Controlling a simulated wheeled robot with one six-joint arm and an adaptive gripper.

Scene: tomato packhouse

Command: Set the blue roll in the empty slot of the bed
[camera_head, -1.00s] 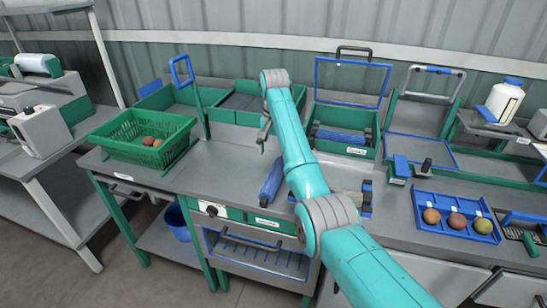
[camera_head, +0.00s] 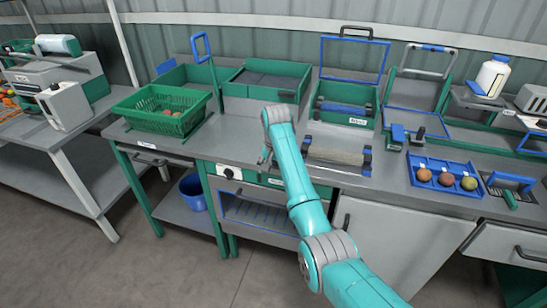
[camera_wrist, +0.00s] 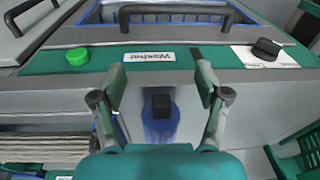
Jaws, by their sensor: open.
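My gripper (camera_head: 265,157) is open over the bench near its front edge. In the wrist view its two fingers (camera_wrist: 160,95) stand apart on either side of the blue roll (camera_wrist: 158,130), whose black end faces the bench front. The roll lies on the grey worktop, and the lower part of the view is blocked by my gripper body. In the head view my arm hides the roll. A bed with a pale grey roller (camera_head: 335,155) and blue end brackets (camera_head: 367,157) is just right of my arm; its slots are partly hidden. Pale rollers also show in the wrist view (camera_wrist: 40,150).
A green box (camera_head: 345,117) holding blue-ended rollers stands behind the bed, its framed lid raised. A green basket (camera_head: 160,122) is at left. A blue tray (camera_head: 425,182) with several tomatoes is at right. Worktop left of my gripper is clear.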

